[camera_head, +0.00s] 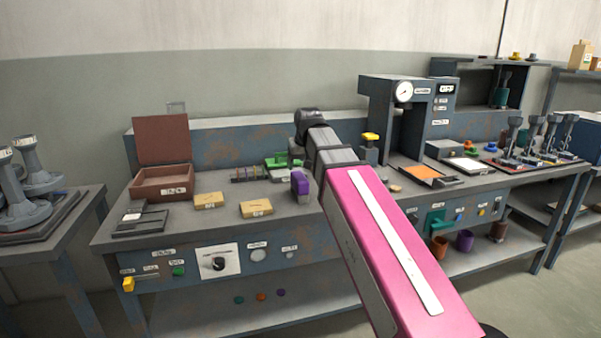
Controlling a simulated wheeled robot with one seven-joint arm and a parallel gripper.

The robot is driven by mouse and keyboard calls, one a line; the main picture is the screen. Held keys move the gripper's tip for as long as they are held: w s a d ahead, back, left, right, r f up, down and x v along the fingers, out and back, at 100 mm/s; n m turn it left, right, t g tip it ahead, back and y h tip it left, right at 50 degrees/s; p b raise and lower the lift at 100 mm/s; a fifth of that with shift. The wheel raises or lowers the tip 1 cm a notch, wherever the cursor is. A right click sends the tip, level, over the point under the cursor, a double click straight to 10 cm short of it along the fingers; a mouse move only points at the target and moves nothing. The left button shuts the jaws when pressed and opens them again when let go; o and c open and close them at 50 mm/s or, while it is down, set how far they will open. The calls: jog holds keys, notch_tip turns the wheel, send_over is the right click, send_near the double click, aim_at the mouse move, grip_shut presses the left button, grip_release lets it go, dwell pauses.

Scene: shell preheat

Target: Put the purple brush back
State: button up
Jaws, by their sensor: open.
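A purple block-shaped thing (300,184), which looks like the purple brush, is on the workbench (215,226) just left of my pink arm. My gripper (295,161) is small and dark at the end of the arm, just above and behind the purple brush in the picture. It is open. I cannot tell whether the fingers touch the brush, as they are partly hidden. A low rack with coloured marks (248,174) and a green piece (277,161) lie to the left of my gripper.
An open brown box (162,181), a dark flat plate (142,219) and two tan blocks (209,200) (256,208) occupy the left bench. A press with a gauge (385,110) stands right of my arm. Bare bench shows in front of the tan blocks.

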jog(key=shift+v, duration=1.3)
